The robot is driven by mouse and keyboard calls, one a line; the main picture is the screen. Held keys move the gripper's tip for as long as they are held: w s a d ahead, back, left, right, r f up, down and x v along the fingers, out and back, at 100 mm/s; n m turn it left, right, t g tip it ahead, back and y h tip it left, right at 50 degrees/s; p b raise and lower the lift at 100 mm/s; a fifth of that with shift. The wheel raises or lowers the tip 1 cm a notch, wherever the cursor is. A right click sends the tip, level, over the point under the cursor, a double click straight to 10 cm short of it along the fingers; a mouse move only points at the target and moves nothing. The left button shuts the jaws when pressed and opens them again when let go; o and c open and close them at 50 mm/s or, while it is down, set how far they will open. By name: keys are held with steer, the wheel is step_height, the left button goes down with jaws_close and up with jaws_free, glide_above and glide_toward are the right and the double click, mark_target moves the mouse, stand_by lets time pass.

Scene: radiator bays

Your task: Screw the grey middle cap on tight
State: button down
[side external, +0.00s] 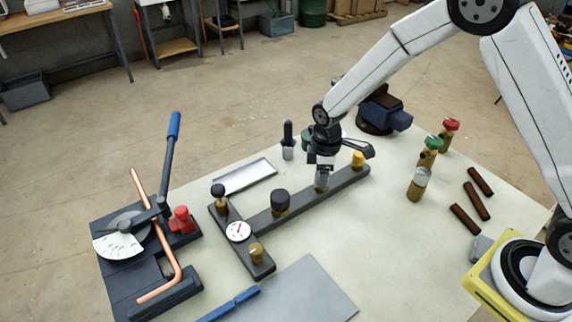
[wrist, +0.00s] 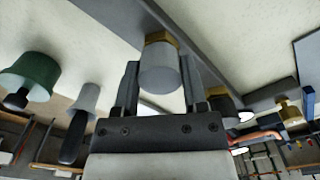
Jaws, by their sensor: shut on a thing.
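The grey middle cap (side external: 322,177) sits upright over a brass stub on the dark bar (side external: 340,183), in the middle of the side view. My gripper (side external: 321,166) points down over it and is shut on it. In the wrist view the grey cap (wrist: 160,72) lies between the two fingers of my gripper (wrist: 160,82), with the brass stub (wrist: 160,38) against its far end. I cannot tell how far it is threaded on. The fingers hide part of the cap in the side view.
A dial gauge (side external: 238,231) is left. Brass valves (side external: 418,185) stand right. A tube bender (side external: 125,240) stands far left.

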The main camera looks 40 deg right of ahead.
steer(key=m, duration=0.3)
steer(key=shift+m, duration=0.4)
steer(key=m, duration=0.3)
steer(key=shift+m, duration=0.4)
steer(key=m, duration=0.6)
steer(key=shift+m, duration=0.3)
steer(key=shift+c, duration=1.6)
jaws_free()
steer(key=shift+r, duration=3.5)
